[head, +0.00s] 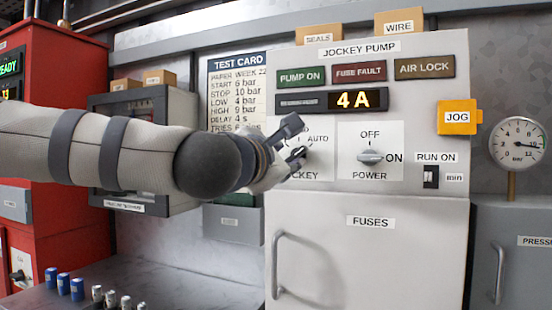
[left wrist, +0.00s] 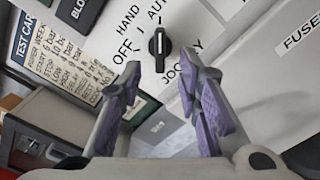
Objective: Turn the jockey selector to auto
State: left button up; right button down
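The jockey selector is a black knob (left wrist: 160,44) with a white line, on the pale jockey pump panel (head: 430,115). In the left wrist view its line runs roughly up and down the picture, with HAND and OFF labels to the left and AUTO at upper right. My left gripper (head: 298,140) is at the selector plate, its fingers apart. In the left wrist view its fingertips (left wrist: 150,72) show a gap, with the knob just beyond it and no clear contact. In the head view the gripper hides most of the knob and part of the labels. My right gripper is out of view.
The power switch (head: 371,156) is close to the right of the selector. Below is the fuses door with a handle (head: 279,265). A test card (head: 235,90) hangs at the left, above a grey bin (head: 232,225). A yellow JOG box (head: 458,117) sticks out at the right.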

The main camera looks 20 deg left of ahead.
pick_arm(q)
jog(key=s, duration=0.6)
jog(key=shift+a, duration=0.1)
jog(key=shift+w+f, duration=0.1)
notch_tip(320, 180, down, 24)
jog(key=w+d+f+m+g, duration=0.1)
jog(key=w+d+m+g, duration=0.15)
jog(key=m+g, duration=0.4)
jog(key=s+f+m+g+h, duration=0.1)
jog(key=s+f+m, duration=0.2)
jog(key=f, duration=0.5)
jog(key=s+f+m+g, duration=0.1)
jog(key=s+f+m, duration=0.2)
jog(key=f, duration=0.4)
jog(key=s+a+f+m+g, duration=0.1)
jog(key=s+f+m+g, duration=0.35)
jog(key=s+f, duration=0.7)
jog(key=s+a+f+m+g, duration=0.2)
jog(key=s+f, duration=0.1)
jog(key=s, duration=0.4)
jog(key=s+a+f+m+g+y, duration=0.1)
jog(key=s+a+f+m+g, duration=0.1)
jog(key=s, duration=0.6)
jog(key=s+a+f+m+g, duration=0.2)
jog(key=s+f+m, duration=0.2)
jog(key=s, duration=0.4)
jog(key=shift+s+a+f+y, duration=0.2)
jog(key=shift+f+y, duration=0.1)
jog(key=shift+f, duration=0.5)
